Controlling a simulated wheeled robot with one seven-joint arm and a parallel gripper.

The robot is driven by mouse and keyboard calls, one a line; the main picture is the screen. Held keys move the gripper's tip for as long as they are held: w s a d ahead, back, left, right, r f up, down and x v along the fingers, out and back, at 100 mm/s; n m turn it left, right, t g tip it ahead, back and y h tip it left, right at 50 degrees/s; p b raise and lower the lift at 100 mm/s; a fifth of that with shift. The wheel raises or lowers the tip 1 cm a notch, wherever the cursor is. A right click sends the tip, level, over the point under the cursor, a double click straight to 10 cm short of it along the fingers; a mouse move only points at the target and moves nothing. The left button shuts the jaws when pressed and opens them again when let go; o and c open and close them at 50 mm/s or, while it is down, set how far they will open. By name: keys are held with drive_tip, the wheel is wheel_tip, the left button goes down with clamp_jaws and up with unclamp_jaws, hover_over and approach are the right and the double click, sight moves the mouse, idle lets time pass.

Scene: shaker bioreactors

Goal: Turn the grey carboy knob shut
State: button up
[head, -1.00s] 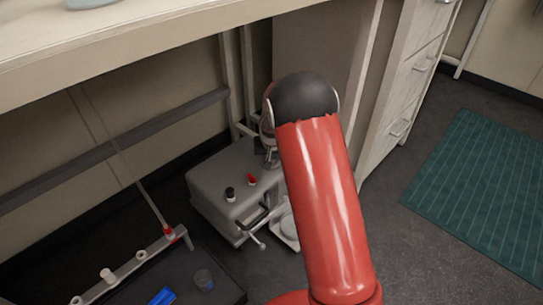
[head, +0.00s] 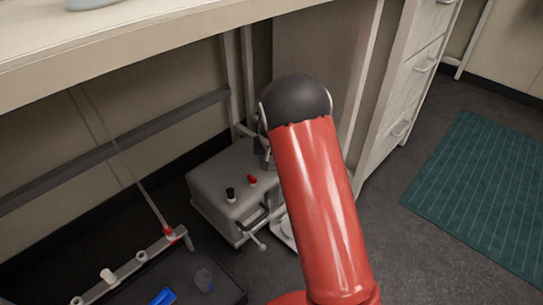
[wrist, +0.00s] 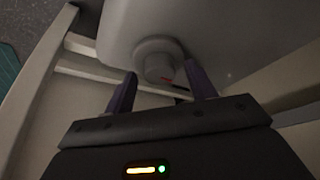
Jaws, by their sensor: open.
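The grey carboy knob (wrist: 157,62) shows in the wrist view, a round knob with a small red mark near its lower right. It sits on the face of a pale grey body (wrist: 225,35). My gripper (wrist: 161,71) is open, with one purple finger on the left of the knob and one on the right in the picture. I cannot tell whether either finger touches it. In the head view a grey box-shaped carboy (head: 222,203) stands on the floor under the bench. My red arm hides my gripper there, and I cannot make out the knob.
A black cap (head: 231,195) and a red cap (head: 252,180) stand on the carboy's top. A tap (head: 252,232) sticks out at its front. A dark tray with a blue item (head: 162,297) lies at the lower left. Drawers (head: 408,90) stand to the right.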

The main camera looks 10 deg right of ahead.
drive_tip(key=shift+r, duration=0.1)
drive_tip(key=p+v, duration=0.1)
drive_tip(key=v, duration=0.6)
drive_tip(key=shift+s+r, duration=0.2)
drive_tip(key=shift+r, duration=0.05)
drive_tip(key=s+r+y+p, duration=0.1)
drive_tip(key=s+r+p, duration=0.1)
drive_tip(key=s+r, duration=0.65)
drive_tip(key=s+r+p, duration=0.2)
drive_tip(key=s+r, duration=0.4)
drive_tip(key=r, duration=0.5)
drive_tip(key=s+r+n+p, duration=0.1)
drive_tip(key=s+r+p, duration=0.1)
drive_tip(key=s, duration=0.8)
drive_tip(key=s+r+n+t+p, duration=0.1)
drive_tip(key=s+r, duration=0.4)
drive_tip(key=s, duration=0.6)
drive_tip(key=shift+s+d+r+p, duration=0.3)
drive_tip(key=shift+d+p, duration=0.15)
drive_tip(key=shift+p, duration=0.2)
